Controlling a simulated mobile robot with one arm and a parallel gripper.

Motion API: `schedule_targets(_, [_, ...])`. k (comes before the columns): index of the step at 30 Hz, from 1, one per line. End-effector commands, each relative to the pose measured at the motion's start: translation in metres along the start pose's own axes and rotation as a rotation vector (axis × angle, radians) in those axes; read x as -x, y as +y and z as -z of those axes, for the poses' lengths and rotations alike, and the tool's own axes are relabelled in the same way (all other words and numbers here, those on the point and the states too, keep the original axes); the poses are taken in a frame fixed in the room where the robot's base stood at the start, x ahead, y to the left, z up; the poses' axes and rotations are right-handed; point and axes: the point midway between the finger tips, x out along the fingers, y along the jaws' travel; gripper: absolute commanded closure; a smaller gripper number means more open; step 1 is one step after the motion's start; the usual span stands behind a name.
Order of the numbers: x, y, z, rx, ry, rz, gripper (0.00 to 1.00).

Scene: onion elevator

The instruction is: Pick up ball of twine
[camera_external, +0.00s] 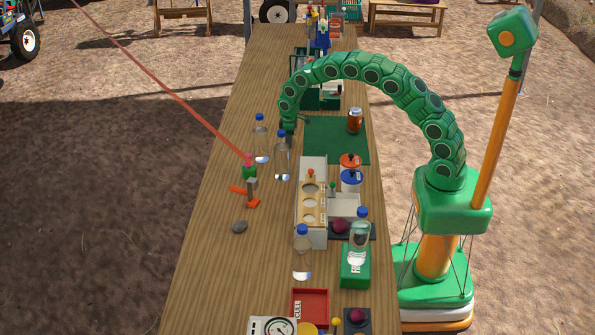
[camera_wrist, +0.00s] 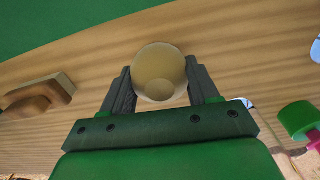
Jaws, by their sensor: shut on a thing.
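The ball of twine (camera_wrist: 159,73) is a smooth tan ball in the wrist view. It sits between the two dark fingers of my gripper (camera_wrist: 158,70), which touch it on both sides. My gripper is shut on it. The ball cannot be made out there. Whether the ball touches the table is not clear.
The green mat (camera_external: 325,145) holds an orange jar (camera_external: 355,121). A holed wooden rack (camera_external: 312,205) stands nearer the camera. The table's left strip is mostly clear.

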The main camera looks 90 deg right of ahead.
Motion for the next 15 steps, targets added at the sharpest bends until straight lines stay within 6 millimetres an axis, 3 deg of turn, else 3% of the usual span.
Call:
schedule_targets(5, [0.01,0.0,0.001,0.0,0.002,-0.001,0.72])
schedule_targets(10, [0.034,-0.001,0.001,0.002,0.003,-0.001,0.72])
schedule_targets(15, [0.045,-0.004,-0.012,0.0,-0.002,0.001,0.72])
